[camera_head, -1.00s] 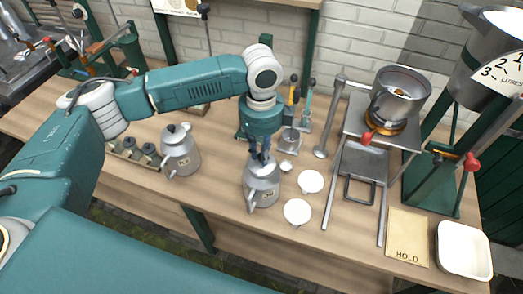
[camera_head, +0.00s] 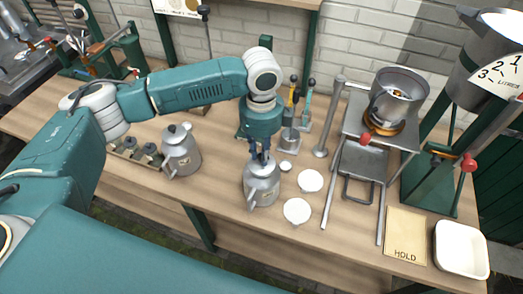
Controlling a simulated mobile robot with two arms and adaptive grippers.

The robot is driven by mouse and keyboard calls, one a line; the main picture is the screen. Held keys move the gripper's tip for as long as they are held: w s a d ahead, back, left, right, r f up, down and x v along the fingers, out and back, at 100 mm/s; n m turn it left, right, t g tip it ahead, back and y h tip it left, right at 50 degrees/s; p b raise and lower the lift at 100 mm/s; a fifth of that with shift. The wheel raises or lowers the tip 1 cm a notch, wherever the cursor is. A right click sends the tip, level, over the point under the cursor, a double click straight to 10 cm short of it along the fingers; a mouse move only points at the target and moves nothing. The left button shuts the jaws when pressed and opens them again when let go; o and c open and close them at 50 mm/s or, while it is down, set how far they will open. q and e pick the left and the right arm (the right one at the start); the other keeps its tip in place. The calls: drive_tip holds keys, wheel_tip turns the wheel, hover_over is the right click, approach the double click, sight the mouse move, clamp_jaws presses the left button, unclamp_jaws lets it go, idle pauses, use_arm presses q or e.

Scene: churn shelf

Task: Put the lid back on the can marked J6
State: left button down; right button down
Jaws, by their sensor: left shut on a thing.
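A grey metal can (camera_head: 262,190) with a spout and a small label stands upright on the bench in the middle; the label is too small to read. My left gripper (camera_head: 260,160) points down right over this can's top. Its dark fingers are shut on the lid (camera_head: 261,169), which sits at the can's mouth; whether it is fully seated I cannot tell. The fingers hide the lid's knob. A second grey can (camera_head: 180,152) with a dark-knobbed lid on stands to the left. My right gripper is out of view.
Two white discs (camera_head: 297,211) (camera_head: 310,180) lie right of the middle can, with a small pale round piece (camera_head: 286,166) near them. Further right are a burner stand with a pot (camera_head: 397,98), a HOLD board (camera_head: 405,237) and a white tray (camera_head: 461,249).

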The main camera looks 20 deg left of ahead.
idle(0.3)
use_arm(q)
drive_tip(key=c, duration=1)
unclamp_jaws()
wheel_tip(320, 180, up, 3)
drive_tip(key=p, duration=0.3)
drive_tip(key=shift+f, duration=0.2)
drive_tip(key=shift+r+p, duration=0.5)
drive_tip(key=shift+r, duration=1.7)
clamp_jaws()
drive_tip(key=shift+f, duration=0.25)
